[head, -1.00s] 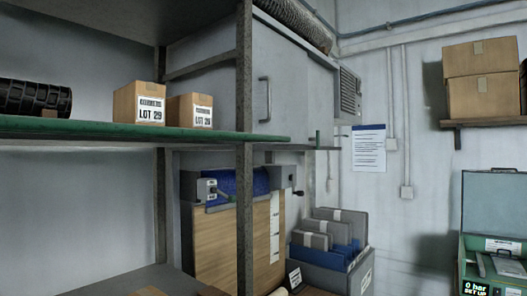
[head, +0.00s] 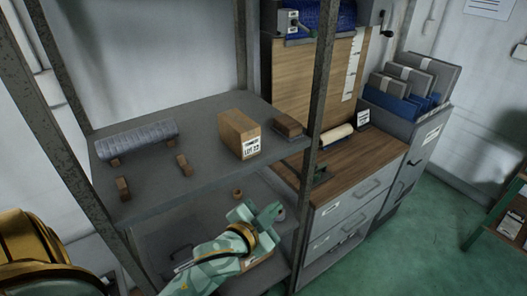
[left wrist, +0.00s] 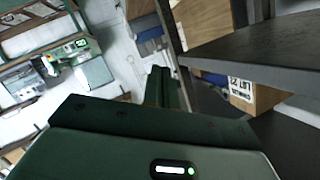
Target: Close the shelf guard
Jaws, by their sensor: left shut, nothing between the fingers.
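My left gripper (head: 264,214) is in front of the metal shelf rack, below the front edge of the middle shelf (head: 200,181). It is shut and empty. Its closed fingers also show in the left wrist view (left wrist: 161,88), with a dark shelf board to their right (left wrist: 265,52). I cannot clearly make out the shelf guard in either current view. My right gripper is not in view.
The middle shelf holds a labelled carton (head: 239,132), a grey roll (head: 136,139) and small brown blocks. The rack's front right post (head: 318,95) stands close to my gripper. A drawer cabinet (head: 352,205) is to the right. Green floor (head: 420,240) is clear beyond it.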

